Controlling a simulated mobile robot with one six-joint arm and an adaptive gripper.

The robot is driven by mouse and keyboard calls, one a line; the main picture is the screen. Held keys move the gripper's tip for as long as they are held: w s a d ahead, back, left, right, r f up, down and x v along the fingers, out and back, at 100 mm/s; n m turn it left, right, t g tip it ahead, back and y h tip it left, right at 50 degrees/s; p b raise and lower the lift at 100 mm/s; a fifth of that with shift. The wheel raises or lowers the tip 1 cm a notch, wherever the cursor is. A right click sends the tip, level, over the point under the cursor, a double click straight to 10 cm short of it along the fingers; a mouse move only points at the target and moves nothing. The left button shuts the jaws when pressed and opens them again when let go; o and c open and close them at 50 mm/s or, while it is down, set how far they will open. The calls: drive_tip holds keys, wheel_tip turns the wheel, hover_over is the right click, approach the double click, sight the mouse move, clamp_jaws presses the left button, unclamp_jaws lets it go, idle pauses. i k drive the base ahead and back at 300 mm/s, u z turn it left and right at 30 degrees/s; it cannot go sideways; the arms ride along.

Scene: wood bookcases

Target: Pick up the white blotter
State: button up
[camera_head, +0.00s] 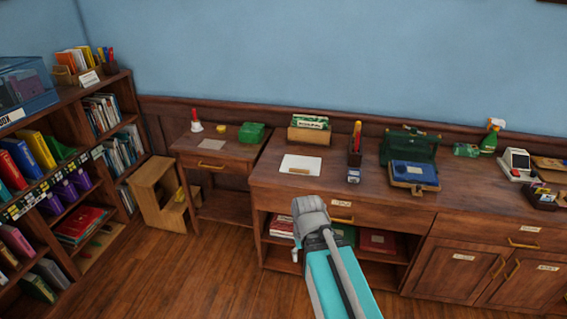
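The white blotter (301,163) looks like a flat white sheet or pad lying on the left part of the long wooden desk top, near its front. A small brown patch (299,171) shows at its front edge. It is uncovered from above. My teal and grey arm reaches up from the bottom of the picture, and its grey end shows in front of the desk, below the blotter in the picture. No gripper fingers can be made out. Nothing of mine is seen touching the blotter.
Behind the blotter stands a wooden box with green cards (310,129). To its right are a pencil holder (355,152) and a blue stamp pad or case (414,174). A small side table (215,150) stands left of the desk. Floor (190,270) is clear at left.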

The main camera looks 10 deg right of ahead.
sight(306, 165)
drive_tip(key=z, duration=0.1)
drive_tip(key=i, duration=0.95)
drive_tip(key=z, duration=0.65)
